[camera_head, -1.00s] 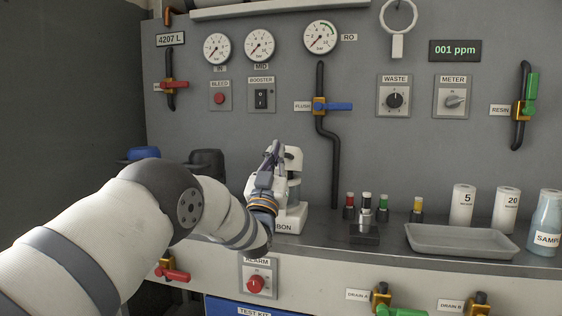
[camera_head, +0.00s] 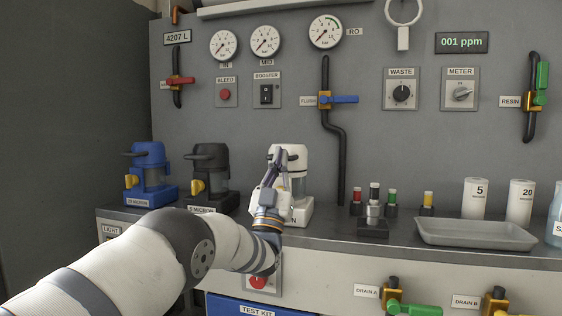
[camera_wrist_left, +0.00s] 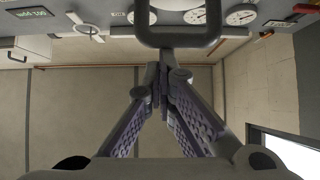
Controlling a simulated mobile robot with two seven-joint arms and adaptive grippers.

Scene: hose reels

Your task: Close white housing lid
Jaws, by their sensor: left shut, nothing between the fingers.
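The white housing (camera_head: 300,185) stands on the counter, partly hidden by my left gripper. Its white lid (camera_head: 295,156) sits at its top; I cannot tell whether it is fully shut. My left gripper (camera_head: 279,156) is shut and empty, pointing up just in front of the lid. In the left wrist view, its fingers (camera_wrist_left: 163,70) are together, close to a dark loop-shaped handle (camera_wrist_left: 178,42). I cannot tell whether they touch it. My right gripper is not in view.
A blue housing (camera_head: 149,170) and a black housing (camera_head: 210,172) stand to the left. Small capped bottles (camera_head: 391,197) and a grey tray (camera_head: 440,232) lie to the right. A black pipe with a blue valve handle (camera_head: 345,99) runs down the wall behind.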

